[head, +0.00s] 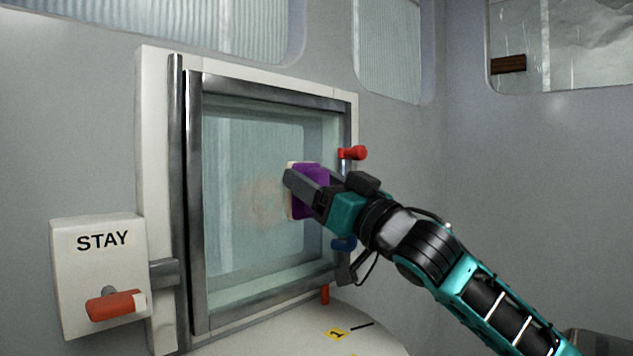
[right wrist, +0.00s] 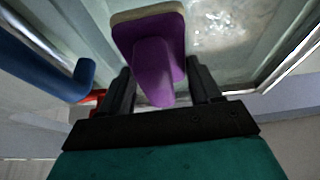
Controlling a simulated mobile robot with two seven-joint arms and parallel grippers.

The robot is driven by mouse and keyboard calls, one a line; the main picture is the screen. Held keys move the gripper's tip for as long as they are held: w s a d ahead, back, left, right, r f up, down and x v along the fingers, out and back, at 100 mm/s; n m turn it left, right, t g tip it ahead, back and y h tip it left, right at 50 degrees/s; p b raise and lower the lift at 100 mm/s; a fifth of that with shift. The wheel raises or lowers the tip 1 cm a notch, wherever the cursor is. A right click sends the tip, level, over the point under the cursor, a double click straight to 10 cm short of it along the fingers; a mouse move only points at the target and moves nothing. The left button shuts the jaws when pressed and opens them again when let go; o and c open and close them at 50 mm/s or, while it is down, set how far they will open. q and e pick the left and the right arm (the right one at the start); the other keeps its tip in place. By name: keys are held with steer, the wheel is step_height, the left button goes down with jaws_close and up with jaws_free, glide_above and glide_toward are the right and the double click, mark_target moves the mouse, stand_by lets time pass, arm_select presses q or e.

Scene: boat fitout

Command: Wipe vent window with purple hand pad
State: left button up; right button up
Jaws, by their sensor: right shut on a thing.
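The vent window (head: 240,150) is a square glass pane in a dark metal frame, set in a white surround. A faint brownish smudge shows on the glass near its middle, left of the pad. My right gripper (head: 304,189) is shut on the purple hand pad (head: 312,177) in front of the right part of the pane. In the right wrist view the pad (right wrist: 150,42) shows its pale face edge toward the glass, its grip between the two fingers. I cannot tell whether the pad touches the glass. My left gripper is not in view.
A white box marked STAY (head: 97,262) with a red-orange handle (head: 115,305) stands left of the window. A red knob (head: 352,153) and a blue handle (head: 343,244) sit on the right frame side. A white round surface (head: 290,330) lies below.

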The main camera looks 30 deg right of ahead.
mark_target(276, 162)
steer(key=shift+s+a+p, duration=0.15)
steer(key=shift+s+a, duration=0.2)
steer(key=shift+a, duration=0.6)
steer(key=shift+s+a+p, duration=0.15)
steer(key=shift+s+a, duration=0.15)
steer(key=shift+a, duration=0.6)
steer(key=shift+s+a+p, duration=0.15)
steer(key=shift+s+a, duration=0.1)
steer(key=shift+a, duration=0.35)
steer(key=shift+s+a+p, duration=0.15)
steer(key=shift+s+a, duration=0.05)
steer(key=shift+a, duration=0.45)
steer(key=shift+s+a+p, duration=0.15)
steer(key=shift+s+a, duration=0.1)
steer(key=shift+a, duration=0.35)
steer(key=shift+s+a+p, duration=0.3)
steer(key=shift+a, duration=0.65)
steer(key=shift+s+a+p, duration=0.25)
steer(key=shift+s+a, duration=0.05)
steer(key=shift+a, duration=0.6)
steer(key=shift+r+p, duration=0.8)
steer(key=shift+p, duration=0.1)
steer(key=shift+w+d, duration=0.3)
steer(key=shift+d, duration=0.65)
steer(key=shift+w+d, duration=0.25)
steer(key=shift+d, duration=0.85)
